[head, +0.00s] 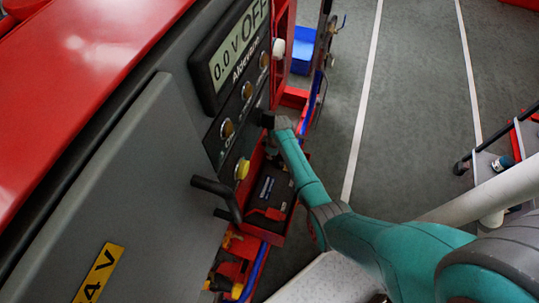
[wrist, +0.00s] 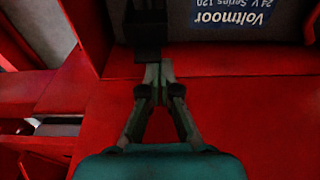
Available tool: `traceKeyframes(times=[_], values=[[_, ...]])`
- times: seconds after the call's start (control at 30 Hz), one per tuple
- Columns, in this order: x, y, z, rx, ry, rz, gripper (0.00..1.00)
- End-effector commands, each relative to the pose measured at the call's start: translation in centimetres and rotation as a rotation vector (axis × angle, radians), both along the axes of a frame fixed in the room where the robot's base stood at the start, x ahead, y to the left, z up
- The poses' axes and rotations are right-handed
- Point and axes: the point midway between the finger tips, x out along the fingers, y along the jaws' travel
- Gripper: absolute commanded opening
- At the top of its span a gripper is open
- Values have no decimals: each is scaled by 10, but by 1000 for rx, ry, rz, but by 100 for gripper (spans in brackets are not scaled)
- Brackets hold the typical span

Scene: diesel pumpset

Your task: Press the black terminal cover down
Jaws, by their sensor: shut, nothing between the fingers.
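In the wrist view, a small black block (wrist: 147,30), which looks like the terminal cover, stands beside the grey battery (wrist: 190,28) with its blue Voltmoor label. My gripper (wrist: 158,68) is shut and empty, with its fingertips together right at the near edge of this block. I cannot tell whether they touch it, or whether the cover is raised or seated. My arm reaches in from the right, and I cannot make out the fingertips there.
Red metal (wrist: 240,110) surrounds the fingers in the wrist view. In the head view, a display reading 0.0 V OFF (head: 238,55), a yellow knob (head: 242,169) and a black handle (head: 218,196) stand close by. Open grey floor (head: 415,100) lies to the right.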

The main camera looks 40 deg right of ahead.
Motion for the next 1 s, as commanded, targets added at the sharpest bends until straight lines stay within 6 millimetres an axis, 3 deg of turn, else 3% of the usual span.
traceKeyframes(times=[0.53,1.0], values=[[-42,-28,13,250,-376,-9,0],[-77,-52,7,477,-718,-9,0]])
